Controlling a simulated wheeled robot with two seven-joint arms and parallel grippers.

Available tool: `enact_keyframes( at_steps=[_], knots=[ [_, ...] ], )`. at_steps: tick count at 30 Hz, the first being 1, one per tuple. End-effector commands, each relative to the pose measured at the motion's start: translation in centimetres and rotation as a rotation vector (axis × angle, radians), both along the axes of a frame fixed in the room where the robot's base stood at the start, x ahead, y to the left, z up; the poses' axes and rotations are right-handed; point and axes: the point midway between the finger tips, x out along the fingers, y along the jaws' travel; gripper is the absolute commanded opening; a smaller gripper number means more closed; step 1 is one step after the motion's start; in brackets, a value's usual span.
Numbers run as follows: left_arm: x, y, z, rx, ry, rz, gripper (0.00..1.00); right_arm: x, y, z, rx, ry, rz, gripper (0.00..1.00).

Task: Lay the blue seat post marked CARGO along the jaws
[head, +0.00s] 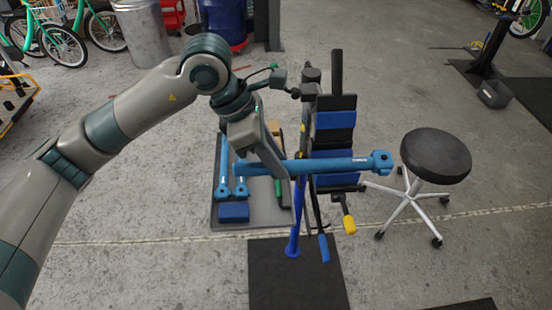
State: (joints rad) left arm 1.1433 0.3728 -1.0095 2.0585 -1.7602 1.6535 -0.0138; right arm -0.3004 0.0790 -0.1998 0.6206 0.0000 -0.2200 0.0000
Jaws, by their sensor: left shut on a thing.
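My left gripper (279,170) is shut on a blue seat post (335,165), near the post's left part. The post is held about level and runs left to right, with a clamp-like end at its right. A small dark mark shows on it, too small to read. The post crosses in front of a work stand (294,220) whose black and blue blocks (335,119), perhaps the jaws, show above and below it. I cannot tell whether the post touches them. My right gripper is out of view.
More blue posts (222,175), a blue block (233,212) and a green-handled tool (278,188) lie on a grey mat (258,219) behind. A black stool (436,156) stands at right. A yellow-tipped crank (348,224) sticks out low.

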Motion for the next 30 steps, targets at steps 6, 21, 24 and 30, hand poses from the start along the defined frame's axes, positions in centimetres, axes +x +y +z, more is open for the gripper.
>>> enact_keyframes(
  at_steps=[6,21,24,30],
  knots=[
    [-0.09,0.05,-0.32,0.005,0.003,-0.001,0.00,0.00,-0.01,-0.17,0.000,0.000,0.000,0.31],
    [-0.09,0.06,-0.33,0.005,0.004,-0.002,0.45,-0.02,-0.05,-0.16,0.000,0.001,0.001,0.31],
    [-0.07,0.09,-0.25,0.005,0.003,-0.001,0.45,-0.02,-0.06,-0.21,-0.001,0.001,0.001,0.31],
    [0.00,0.49,0.57,0.003,0.001,0.000,0.45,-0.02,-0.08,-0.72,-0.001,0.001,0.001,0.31]
  ],
)
